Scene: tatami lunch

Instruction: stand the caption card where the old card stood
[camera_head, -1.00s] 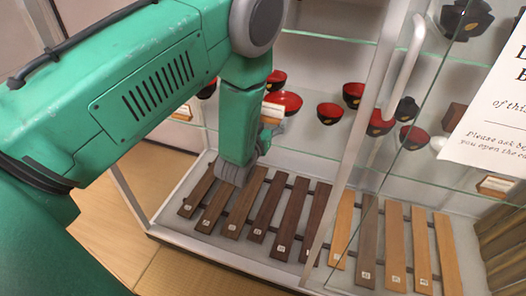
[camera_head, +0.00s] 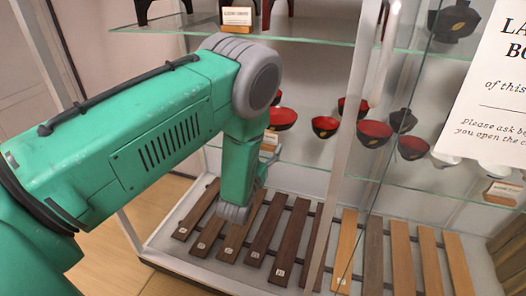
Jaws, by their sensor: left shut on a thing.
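My left arm enters from the left, and its forearm hangs down in front of the open display case. My left gripper (camera_head: 263,158) is mostly hidden behind that forearm. It is shut on the caption card (camera_head: 268,143), a small pale card with a wooden-coloured lower part, which shows just right of the forearm. The card appears held in front of the middle shelf, below a red-and-black bowl (camera_head: 283,118). How the fingers grip it is hidden. My right gripper is out of view.
Another card (camera_head: 236,17) stands on the upper glass shelf (camera_head: 330,38), and one (camera_head: 502,192) at the right. Several lacquer bowls (camera_head: 373,133) line the middle shelf. Wooden slats (camera_head: 291,240) cover the case floor. A glass door with a handle (camera_head: 385,55) and a notice (camera_head: 495,85) flank the right.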

